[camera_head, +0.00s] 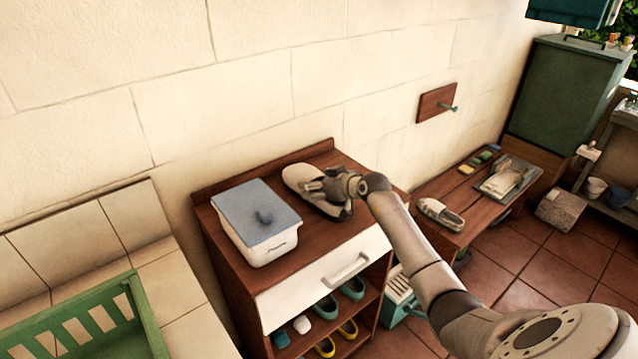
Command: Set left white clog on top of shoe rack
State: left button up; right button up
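One white clog (297,176) lies on the brown top of the shoe rack (325,249), right of a lidded box. My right gripper (328,198) is at this clog, over its near right part, and hides some of it. The frame does not show clearly whether the fingers are closed on the clog or just around it. Another white clog (440,213) lies on the low wooden bench at the right, behind my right arm. My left gripper is out of view.
A white box with a blue-grey lid (259,217) takes up the left of the rack top. Teal and yellow shoes (326,306) sit on the shelves below the drawer (337,271). The bench (482,204) holds a tray (508,178). A green slatted crate (85,325) is at lower left.

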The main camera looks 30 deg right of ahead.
jog(key=o, duration=1.2)
jog(key=shift+o, duration=0.2)
jog(key=v, duration=1.2)
jog(key=shift+b, duration=0.3)
